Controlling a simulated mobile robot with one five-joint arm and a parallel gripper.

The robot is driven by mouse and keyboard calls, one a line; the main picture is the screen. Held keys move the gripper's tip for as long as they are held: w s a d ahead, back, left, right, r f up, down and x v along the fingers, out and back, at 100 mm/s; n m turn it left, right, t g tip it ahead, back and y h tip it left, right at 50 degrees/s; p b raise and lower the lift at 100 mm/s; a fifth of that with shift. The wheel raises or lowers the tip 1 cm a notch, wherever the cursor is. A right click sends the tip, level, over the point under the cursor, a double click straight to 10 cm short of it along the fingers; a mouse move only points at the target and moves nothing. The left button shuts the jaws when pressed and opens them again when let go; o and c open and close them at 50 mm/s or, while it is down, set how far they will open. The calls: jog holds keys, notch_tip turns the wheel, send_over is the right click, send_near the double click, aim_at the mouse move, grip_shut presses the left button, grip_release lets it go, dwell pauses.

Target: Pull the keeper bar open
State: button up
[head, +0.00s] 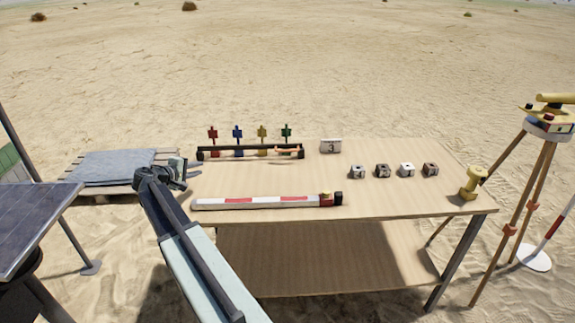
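A long dark bar (230,155), which looks like the keeper bar, runs along a low rack at the back left of the wooden table (390,200). Red (213,134), blue (237,133), yellow (262,133) and green (286,132) markers stand upright in a row just behind it. My gripper (188,170) is at the table's left edge, left of the rack and a little nearer to me. It is apart from the bar. Its fingers are small and dark, partly hidden by my wrist, so their opening is unclear.
A red-and-white striped rod (265,202) lies along the table's front left. A tripod instrument (548,125) is beyond the right edge. The table's centre is clear.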

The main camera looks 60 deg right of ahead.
jog(key=s+d+f+b, duration=0.1)
jog(key=d, duration=0.3)
jog(key=s+d+g+h+b, duration=0.1)
jog(key=d, duration=0.4)
jog(key=s+d+f+h+b, duration=0.1)
jog(key=d, duration=0.3)
jog(key=shift+s+d+f, duration=0.15)
jog(key=shift+d+f, duration=0.05)
jog(key=shift+f, duration=0.15)
jog(key=shift+m+g+h, duration=0.4)
jog(key=shift+m+g, duration=0.1)
jog(key=shift+g, duration=0.4)
jog(key=s+d, duration=0.1)
jog(key=d, duration=0.1)
jog(key=s+d+b, duration=0.1)
jog(key=s+d, duration=0.1)
jog(key=s+d+b, duration=0.1)
jog(key=d, duration=0.2)
jog(key=shift+s+f, duration=0.15)
jog(key=shift+f, duration=0.1)
jog(key=m+g+b, duration=0.1)
jog(key=g+b, duration=0.1)
send_near(287, 151)
jog(key=x, duration=0.3)
jog(key=shift+f, duration=0.25)
jog(key=shift+r, duration=0.1)
jog(key=b+x, duration=0.1)
jog(key=x, duration=0.6)
jog(key=shift+d, duration=0.4)
grip_shut()
